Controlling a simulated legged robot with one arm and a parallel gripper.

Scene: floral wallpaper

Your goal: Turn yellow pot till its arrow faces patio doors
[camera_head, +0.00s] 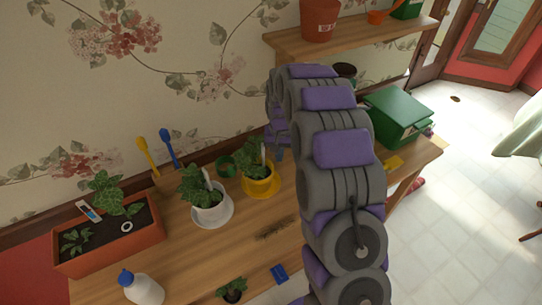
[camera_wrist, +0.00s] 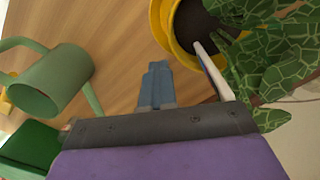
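The yellow pot (camera_head: 262,187) stands on the wooden bench on a yellow saucer, with a leafy plant and a white tag in it. In the wrist view the yellow pot (camera_wrist: 168,38) is at the top, right of the fingers, its soil and white tag (camera_wrist: 212,70) showing. No arrow on it can be made out. My gripper (camera_wrist: 157,68) points at bare bench beside the pot, its blue fingers together with nothing between them. In the head view my arm mostly hides the gripper (camera_head: 279,154). A glazed door (camera_head: 505,25) is at the far upper right.
A white pot (camera_head: 210,212) stands close left of the yellow one. A green watering can (camera_wrist: 50,85) is left in the wrist view. A planter (camera_head: 110,245), spray bottle (camera_head: 142,288) and green box (camera_head: 398,115) are also on the bench. A shelf (camera_head: 350,40) hangs above.

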